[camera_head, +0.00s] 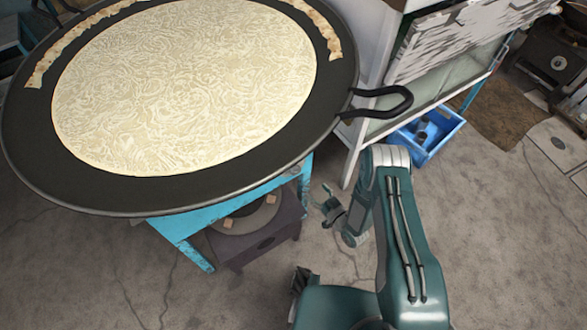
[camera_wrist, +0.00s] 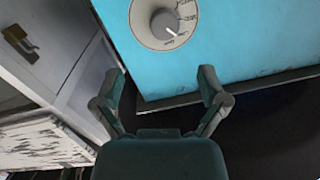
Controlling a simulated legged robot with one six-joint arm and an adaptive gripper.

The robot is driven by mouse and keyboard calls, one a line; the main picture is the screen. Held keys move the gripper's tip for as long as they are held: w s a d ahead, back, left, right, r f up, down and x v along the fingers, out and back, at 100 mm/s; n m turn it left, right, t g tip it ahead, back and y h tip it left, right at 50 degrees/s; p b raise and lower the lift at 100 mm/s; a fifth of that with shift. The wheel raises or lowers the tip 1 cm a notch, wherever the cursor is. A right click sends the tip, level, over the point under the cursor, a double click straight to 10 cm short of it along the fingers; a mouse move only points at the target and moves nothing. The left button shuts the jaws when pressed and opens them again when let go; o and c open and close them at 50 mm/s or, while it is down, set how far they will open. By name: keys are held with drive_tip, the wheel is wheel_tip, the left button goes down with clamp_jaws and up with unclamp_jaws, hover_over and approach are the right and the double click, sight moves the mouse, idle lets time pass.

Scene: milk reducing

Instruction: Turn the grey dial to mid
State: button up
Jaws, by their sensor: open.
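The grey dial (camera_wrist: 164,23) sits at the centre of a round light plate (camera_wrist: 144,34) with markings, on a bright blue panel (camera_wrist: 235,40) in the wrist view. The markings are too small to read surely. My gripper (camera_wrist: 164,80) is open and empty, with its two fingers apart below the dial in that view, not touching it. In the head view my gripper (camera_head: 327,203) is small, beside the blue stand (camera_head: 185,232) under the large pan. The dial is hidden in the head view.
A wide black pan (camera_head: 200,192) with a pale patterned layer (camera_head: 185,85) stands on the blue stand. Its handle (camera_head: 385,103) juts out above my arm. A white cabinet (camera_head: 372,50) and a blue crate (camera_head: 440,135) stand to the right. Concrete floor (camera_head: 500,230) is open at the lower right.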

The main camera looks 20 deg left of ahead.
sight(297, 173)
drive_tip(key=x, duration=1)
drive_tip(key=shift+s+a+f, duration=0.15)
drive_tip(key=shift+a+f, duration=0.05)
drive_tip(key=shift+a, duration=0.15)
drive_tip(key=c, duration=1.1)
